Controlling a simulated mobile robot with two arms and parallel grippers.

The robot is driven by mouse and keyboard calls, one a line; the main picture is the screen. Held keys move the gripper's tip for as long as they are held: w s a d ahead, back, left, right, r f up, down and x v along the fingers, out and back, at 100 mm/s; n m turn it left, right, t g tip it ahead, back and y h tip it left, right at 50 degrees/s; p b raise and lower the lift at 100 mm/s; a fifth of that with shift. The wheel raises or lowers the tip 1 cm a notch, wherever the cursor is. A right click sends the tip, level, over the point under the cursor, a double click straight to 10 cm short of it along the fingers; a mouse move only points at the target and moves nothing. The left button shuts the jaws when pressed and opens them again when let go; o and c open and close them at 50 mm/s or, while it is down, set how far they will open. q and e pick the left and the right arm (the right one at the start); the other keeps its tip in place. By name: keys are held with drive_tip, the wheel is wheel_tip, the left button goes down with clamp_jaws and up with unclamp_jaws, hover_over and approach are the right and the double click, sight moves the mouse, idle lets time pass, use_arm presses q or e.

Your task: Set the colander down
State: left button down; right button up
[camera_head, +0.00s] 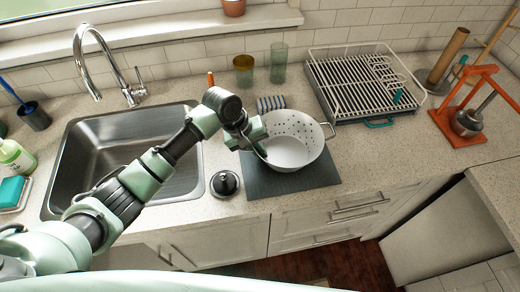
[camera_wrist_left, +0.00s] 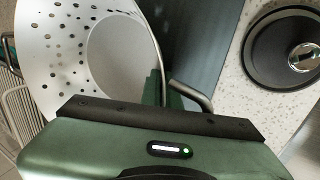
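The white colander (camera_head: 290,140) with rows of holes and metal loop handles is upright over the dark mat (camera_head: 290,182). I cannot tell whether its base touches the mat. My left gripper (camera_head: 258,146) is at the colander's left rim, with one finger inside the bowl. In the left wrist view the colander (camera_wrist_left: 70,50) fills the upper left, and the green fingertips (camera_wrist_left: 165,90) sit close together at its wall beside a bent handle (camera_wrist_left: 192,94). They appear shut on the rim, partly hidden by the gripper body. My right gripper is not in view.
A dark round lid (camera_head: 225,184) lies left of the mat, near the sink (camera_head: 120,155). A striped cloth (camera_head: 270,104) and two glasses (camera_head: 243,70) stand behind. A white dish rack (camera_head: 365,85) and orange stand (camera_head: 470,105) are to the right.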

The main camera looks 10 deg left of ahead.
use_arm(q)
drive_tip(key=c, duration=2)
unclamp_jaws()
drive_tip(key=shift+f, duration=0.1)
drive_tip(key=shift+o, duration=0.2)
drive_tip(key=b+v, duration=0.1)
drive_tip(key=v, duration=1.1)
drive_tip(key=shift+b, duration=0.4)
